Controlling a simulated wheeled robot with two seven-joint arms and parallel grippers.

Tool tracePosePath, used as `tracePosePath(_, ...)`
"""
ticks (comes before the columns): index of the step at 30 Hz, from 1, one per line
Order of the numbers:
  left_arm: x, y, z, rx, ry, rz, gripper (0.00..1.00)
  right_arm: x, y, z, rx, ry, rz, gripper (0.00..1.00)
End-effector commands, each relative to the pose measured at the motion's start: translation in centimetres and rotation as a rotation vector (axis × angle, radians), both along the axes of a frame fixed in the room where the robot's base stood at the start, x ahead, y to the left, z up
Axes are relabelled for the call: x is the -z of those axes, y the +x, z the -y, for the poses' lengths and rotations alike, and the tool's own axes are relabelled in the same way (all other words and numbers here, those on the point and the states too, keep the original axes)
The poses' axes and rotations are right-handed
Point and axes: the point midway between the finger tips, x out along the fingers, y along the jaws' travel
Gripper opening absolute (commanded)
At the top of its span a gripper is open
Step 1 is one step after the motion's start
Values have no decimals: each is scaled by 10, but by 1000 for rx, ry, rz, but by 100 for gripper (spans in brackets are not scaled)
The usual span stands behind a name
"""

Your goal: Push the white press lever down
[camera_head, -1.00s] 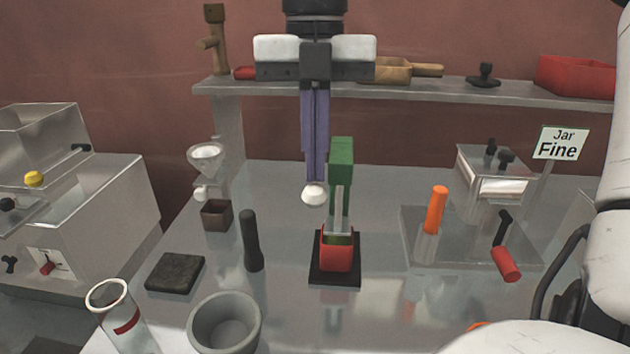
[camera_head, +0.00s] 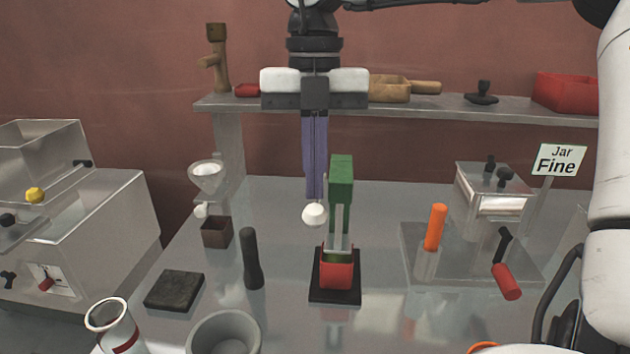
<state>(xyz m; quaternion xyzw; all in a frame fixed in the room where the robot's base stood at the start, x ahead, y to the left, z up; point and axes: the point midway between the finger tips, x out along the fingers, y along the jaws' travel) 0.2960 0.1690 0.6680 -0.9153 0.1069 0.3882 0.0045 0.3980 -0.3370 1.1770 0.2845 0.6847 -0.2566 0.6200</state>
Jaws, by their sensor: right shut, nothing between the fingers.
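The press has a green upright (camera_head: 341,180) over a red cup (camera_head: 337,270) on a black base, standing mid-table. The white round knob of its lever (camera_head: 315,215) shows just left of the upright; the rest of the lever is hard to make out. My right gripper (camera_head: 315,196) points straight down with its purple fingers shut together and empty. Its fingertips are just above the white knob in the picture; I cannot tell whether they touch it. My left gripper is out of view.
A black handle (camera_head: 252,260), a dark square pad (camera_head: 174,291) and a grey bowl (camera_head: 223,336) lie to the left. An orange-handled tool (camera_head: 435,228) and a metal box (camera_head: 495,190) stand to the right. A shelf (camera_head: 430,108) runs behind.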

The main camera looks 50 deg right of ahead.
Motion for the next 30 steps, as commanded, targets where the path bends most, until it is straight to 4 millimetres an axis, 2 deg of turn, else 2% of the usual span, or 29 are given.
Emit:
tracePosePath(7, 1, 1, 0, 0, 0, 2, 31, 1, 0, 0, 0, -1, -1, 0)
tracePosePath(10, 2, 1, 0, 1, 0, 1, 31, -5, 1, 1, 0, -1, 0, 0)
tracePosePath(24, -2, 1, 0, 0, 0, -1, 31, -88, 7, 6, 1, -2, 2, 0)
tracePosePath(30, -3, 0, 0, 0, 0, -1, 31, -101, 7, 7, -1, -1, 0, 0)
